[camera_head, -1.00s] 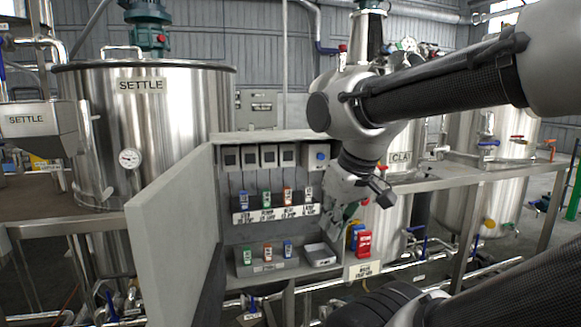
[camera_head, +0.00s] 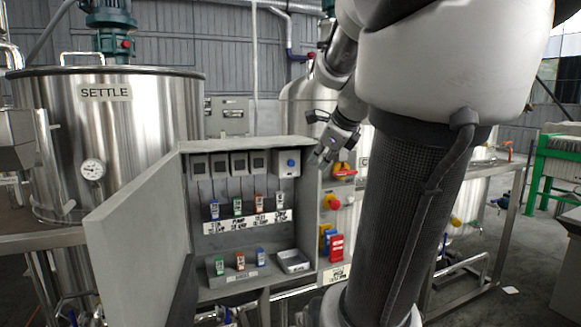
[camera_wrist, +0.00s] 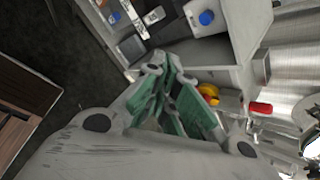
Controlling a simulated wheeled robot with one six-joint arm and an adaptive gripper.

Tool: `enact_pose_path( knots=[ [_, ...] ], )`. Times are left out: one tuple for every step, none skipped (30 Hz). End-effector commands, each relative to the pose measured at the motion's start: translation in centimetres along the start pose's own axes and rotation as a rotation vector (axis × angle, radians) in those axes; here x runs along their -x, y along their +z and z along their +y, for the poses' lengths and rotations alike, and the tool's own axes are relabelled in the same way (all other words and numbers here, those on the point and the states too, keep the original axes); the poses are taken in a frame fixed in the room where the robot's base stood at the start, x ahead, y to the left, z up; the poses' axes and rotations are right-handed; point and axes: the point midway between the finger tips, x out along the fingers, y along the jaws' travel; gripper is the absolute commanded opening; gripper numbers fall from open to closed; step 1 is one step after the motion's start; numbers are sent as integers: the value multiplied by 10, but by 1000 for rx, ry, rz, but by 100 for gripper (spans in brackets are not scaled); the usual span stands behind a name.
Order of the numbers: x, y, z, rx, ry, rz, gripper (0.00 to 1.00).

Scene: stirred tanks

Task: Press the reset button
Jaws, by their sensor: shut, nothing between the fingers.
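A round blue button (camera_head: 291,162) sits on a grey box at the upper right inside the open cabinet. It is the likely reset button, but I can read no label on it. It also shows in the wrist view (camera_wrist: 206,18), near the top, beyond my fingers. My gripper (camera_head: 319,157) is just right of the cabinet's upper right edge in the head view, apart from the button. In the wrist view my gripper (camera_wrist: 182,88) shows its green-padded fingers closed together with nothing between them.
The grey cabinet (camera_head: 250,147) has its door (camera_head: 135,240) swung open to the left. Inside are several labelled fuse-like blocks and a small tray (camera_head: 293,261).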

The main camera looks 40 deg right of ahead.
Motion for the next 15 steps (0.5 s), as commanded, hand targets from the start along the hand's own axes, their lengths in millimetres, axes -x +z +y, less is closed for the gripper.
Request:
enact_pose_path(
  knots=[
    [2, 6, -6, -116, -16, -19, 0],
    [3, 10, -8, -193, -24, -31, 0],
    [4, 14, -12, -289, -33, -45, 0],
    [4, 16, -13, -355, -37, -54, 0],
    [5, 17, -15, -416, -40, -61, 0],
    [4, 18, -15, -489, -41, -68, 0],
    [4, 18, -16, -536, -42, -72, 0],
    [4, 19, -16, -579, -42, -75, 0],
    [4, 19, -17, -624, -43, -78, 0],
    [4, 19, -17, -653, -44, -79, 0],
    [4, 19, -18, -676, -44, -80, 0],
    [4, 19, -18, -701, -43, -81, 0],
    [4, 19, -18, -713, -43, -81, 0],
    [4, 19, -17, -724, -42, -81, 0],
    [4, 19, -17, -731, -42, -81, 0]
  ],
)
